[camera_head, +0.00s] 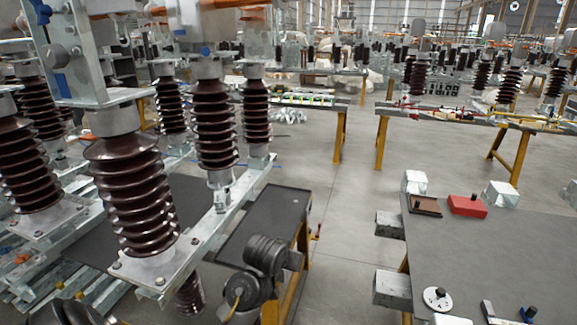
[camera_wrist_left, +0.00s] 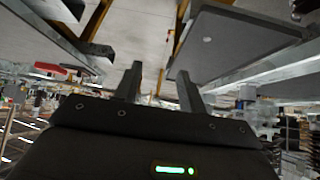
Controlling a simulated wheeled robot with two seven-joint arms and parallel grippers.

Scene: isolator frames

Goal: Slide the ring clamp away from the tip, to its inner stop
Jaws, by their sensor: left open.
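I cannot pick out the ring clamp or its inner stop for certain in either view. The isolator frame with its dark brown ribbed insulators (camera_head: 130,190) stands at the left of the head view on a pale metal rail (camera_head: 205,222). Metal fittings (camera_head: 82,50) with blue parts sit at its top, partly cut off by the frame edge. My left gripper (camera_wrist_left: 160,70) shows in the left wrist view with its two fingers apart and nothing between them. Its fingers cannot be made out in the head view. My right gripper is in neither view.
A grey-topped table (camera_head: 480,255) at the right holds a red block (camera_head: 467,206), a brown tray (camera_head: 425,205) and a white disc (camera_head: 437,299). A dark bench (camera_head: 262,222) with yellow legs stands beside the frame. Clear floor (camera_head: 350,200) lies between them.

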